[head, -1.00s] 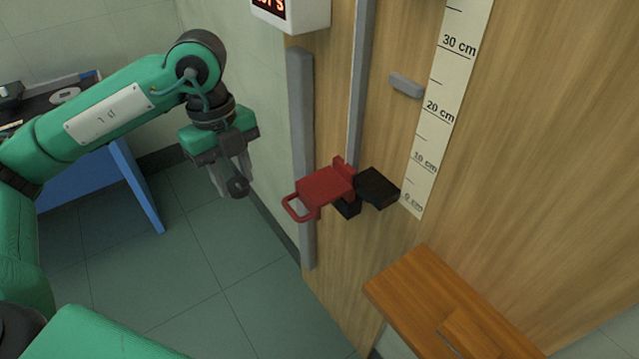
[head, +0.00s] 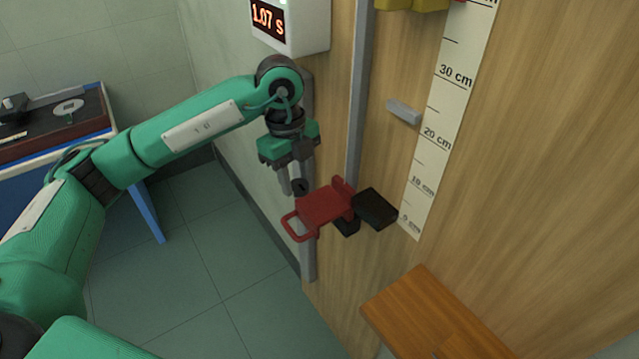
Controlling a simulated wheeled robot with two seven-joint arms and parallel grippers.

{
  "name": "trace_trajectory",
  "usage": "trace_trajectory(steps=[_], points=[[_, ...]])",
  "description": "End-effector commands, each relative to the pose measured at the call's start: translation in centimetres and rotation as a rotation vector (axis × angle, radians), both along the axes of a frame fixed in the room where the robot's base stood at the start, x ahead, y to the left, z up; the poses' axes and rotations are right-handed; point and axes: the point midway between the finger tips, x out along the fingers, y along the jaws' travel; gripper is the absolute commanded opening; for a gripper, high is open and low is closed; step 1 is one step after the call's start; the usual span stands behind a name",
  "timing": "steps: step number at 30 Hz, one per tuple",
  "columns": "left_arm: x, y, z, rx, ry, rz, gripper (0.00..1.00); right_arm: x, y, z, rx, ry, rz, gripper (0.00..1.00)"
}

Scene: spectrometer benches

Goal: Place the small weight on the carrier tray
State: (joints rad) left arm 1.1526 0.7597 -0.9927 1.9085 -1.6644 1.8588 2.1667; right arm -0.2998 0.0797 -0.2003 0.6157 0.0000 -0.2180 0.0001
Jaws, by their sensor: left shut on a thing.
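My left gripper (head: 292,184) is shut on the small weight (head: 300,187), a dark round piece between its fingertips. It points down, with the weight at the back left edge of the red carrier tray (head: 325,206) in the picture. I cannot tell whether the weight touches the tray or hangs above it. The tray has a red loop handle at its left and sits by a vertical rail on the wooden board. My right gripper is not in view.
A black block (head: 375,208) adjoins the tray's right side. A centimetre scale (head: 443,120) runs up the board. A timer box (head: 291,22) reads 1.07 s. A wooden ledge (head: 420,310) juts out below. A blue-legged bench (head: 146,205) stands at left.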

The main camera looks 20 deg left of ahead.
Motion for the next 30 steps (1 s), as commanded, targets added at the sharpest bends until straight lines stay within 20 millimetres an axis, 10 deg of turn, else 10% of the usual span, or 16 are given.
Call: trace_trajectory(steps=[7,30], points=[[4.2,-3.4,0.3,-0.001,0.0,-0.001,0.12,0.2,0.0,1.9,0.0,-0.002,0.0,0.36],[4.5,-3.4,-7.0,0.0,0.0,0.0,0.12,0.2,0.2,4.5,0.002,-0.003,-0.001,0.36]])
